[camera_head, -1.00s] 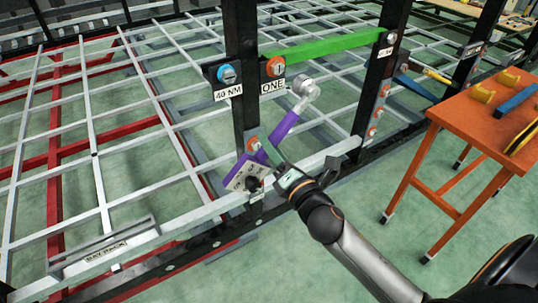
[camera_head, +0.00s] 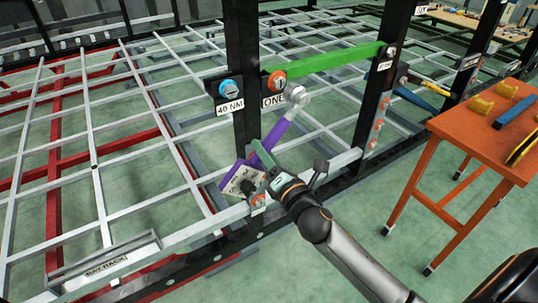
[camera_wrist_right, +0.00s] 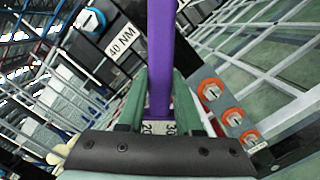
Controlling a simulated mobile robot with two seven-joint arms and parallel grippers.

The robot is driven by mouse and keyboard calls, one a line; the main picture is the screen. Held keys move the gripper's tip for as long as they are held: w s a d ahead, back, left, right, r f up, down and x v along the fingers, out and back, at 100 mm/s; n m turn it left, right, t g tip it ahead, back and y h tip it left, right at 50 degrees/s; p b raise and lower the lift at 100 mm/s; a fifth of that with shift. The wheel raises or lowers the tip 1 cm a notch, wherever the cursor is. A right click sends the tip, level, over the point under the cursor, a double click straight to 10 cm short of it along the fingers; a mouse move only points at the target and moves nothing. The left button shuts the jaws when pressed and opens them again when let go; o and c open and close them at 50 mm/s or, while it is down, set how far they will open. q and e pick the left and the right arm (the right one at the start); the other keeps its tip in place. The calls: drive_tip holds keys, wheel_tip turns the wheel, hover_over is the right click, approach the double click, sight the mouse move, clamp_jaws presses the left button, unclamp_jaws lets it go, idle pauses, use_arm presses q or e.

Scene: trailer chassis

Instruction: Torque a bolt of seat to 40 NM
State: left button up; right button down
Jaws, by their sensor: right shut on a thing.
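My right gripper (camera_head: 264,160) is shut on a purple torque wrench (camera_head: 268,144). In the right wrist view, the green fingers (camera_wrist_right: 160,95) lie on both sides of the wrench's purple shaft (camera_wrist_right: 160,55), with a numbered scale below. The wrench is tilted, its round silver head (camera_head: 296,100) up and right, its white end plate with a black knob (camera_head: 240,181) down and left. A blue-headed bolt (camera_head: 227,88) sits on the black post above the "40 NM" label (camera_head: 230,107). An orange-ringed bolt (camera_head: 277,81) sits above "ONE". The wrench head appears apart from both. My left gripper is out of view.
A green bar (camera_head: 338,60) runs between two black posts. The white frame grid (camera_head: 110,150) spreads left, with a labelled rack (camera_head: 103,262). Orange-ringed bolts (camera_wrist_right: 212,90) line a nearby plate. An orange table (camera_head: 480,125) with tools stands right.

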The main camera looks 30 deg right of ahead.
drive_tip(key=shift+w+a+r, duration=0.15)
drive_tip(key=shift+w, duration=1.8)
drive_tip(key=shift+a+r+p, duration=0.1)
drive_tip(key=shift+p, duration=0.35)
drive_tip(key=shift+w, duration=0.75)
idle(0.9)
idle(0.4)
drive_tip(key=c, duration=1.2)
unclamp_jaws()
clamp_jaws()
